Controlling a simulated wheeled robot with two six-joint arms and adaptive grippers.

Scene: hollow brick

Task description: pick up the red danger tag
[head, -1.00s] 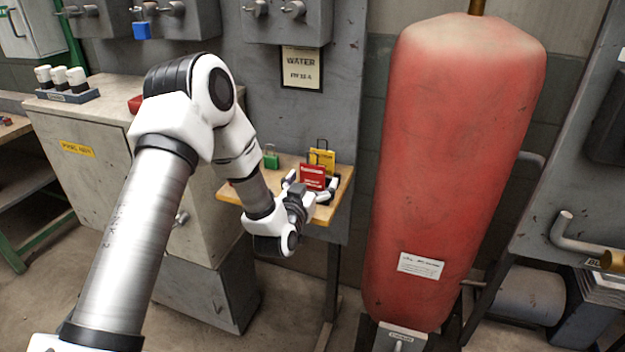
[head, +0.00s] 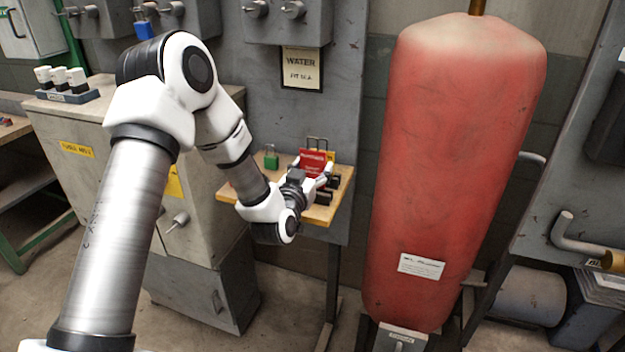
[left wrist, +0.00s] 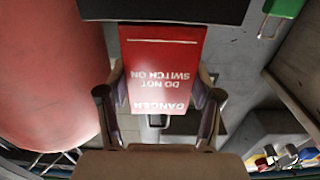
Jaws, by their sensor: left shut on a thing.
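The red danger tag (head: 312,160) is raised just above the small wooden shelf (head: 233,198) and leans slightly. My left gripper (head: 322,177) is shut on it. In the left wrist view the tag (left wrist: 160,70) fills the middle, its white DANGER, DO NOT SWITCH ON lettering upside down. The fingers of my left gripper (left wrist: 160,100) are along its two side edges. A yellow tag (head: 331,157) stands behind the red one and is mostly hidden. My right gripper is not in view.
A green padlock (head: 271,162) stands on the shelf left of the tags. Small black blocks (head: 324,197) sit by the gripper. A large red cylinder (head: 450,170) stands to the right. A grey cabinet (head: 215,260) is at the left, below my arm.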

